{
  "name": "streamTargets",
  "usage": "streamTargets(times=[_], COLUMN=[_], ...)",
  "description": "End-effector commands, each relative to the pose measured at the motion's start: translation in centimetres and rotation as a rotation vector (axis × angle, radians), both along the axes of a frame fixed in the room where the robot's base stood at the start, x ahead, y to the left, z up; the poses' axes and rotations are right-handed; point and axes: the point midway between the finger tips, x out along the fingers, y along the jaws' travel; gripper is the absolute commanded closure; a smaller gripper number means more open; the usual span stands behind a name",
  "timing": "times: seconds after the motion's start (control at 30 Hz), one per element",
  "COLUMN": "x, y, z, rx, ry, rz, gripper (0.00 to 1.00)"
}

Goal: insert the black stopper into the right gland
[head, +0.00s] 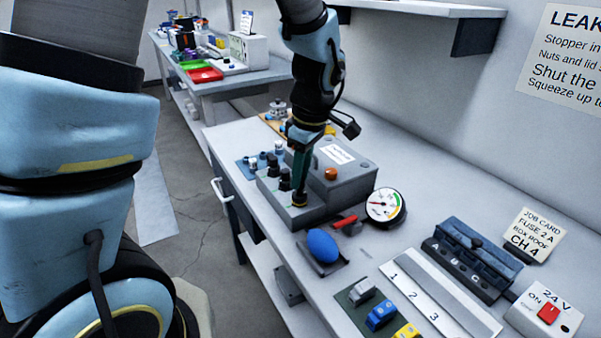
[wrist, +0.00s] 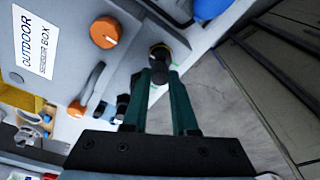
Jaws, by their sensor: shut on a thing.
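My gripper (head: 301,184) points down at the near right end of the grey box's front ledge. In the wrist view, the tips of my gripper (wrist: 161,70) are closed on the black stopper (wrist: 159,51), a short dark round piece. A brass-coloured ring shows around or just beyond it, at the right gland (head: 299,203). How deep the stopper sits in the ring I cannot tell. Two other glands with black tops stand in line to the left on the same ledge, a middle one (head: 284,178) and a far one (head: 274,163).
The grey outdoor box (head: 345,184) with an orange knob (head: 331,174) rises right behind the glands. A blue bulb (head: 322,246), a red-handled piece (head: 345,221) and a pressure gauge (head: 385,206) lie to the right. Fuse blocks and a numbered strip are nearer.

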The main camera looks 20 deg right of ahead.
Motion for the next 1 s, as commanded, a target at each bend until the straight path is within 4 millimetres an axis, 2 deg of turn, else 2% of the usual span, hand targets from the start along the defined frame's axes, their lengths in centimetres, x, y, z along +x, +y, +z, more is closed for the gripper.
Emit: streamTargets(times=[1.0], x=[0.0], y=[0.0], z=[-1.2], rx=[0.000], ry=[0.000], rz=[0.000], gripper=[1.00])
